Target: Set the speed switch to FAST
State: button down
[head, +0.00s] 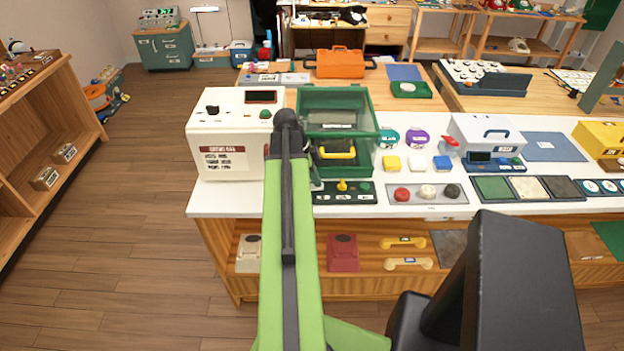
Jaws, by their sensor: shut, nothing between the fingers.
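A cream box (225,140) with a black knob stands left of my arm. A green clear-sided case (362,104) stands behind the panel. A tray with red, white and black buttons (427,204) lies to the right. Floor at the left is free.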

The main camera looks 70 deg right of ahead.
jog(key=shift+f, duration=0.25)
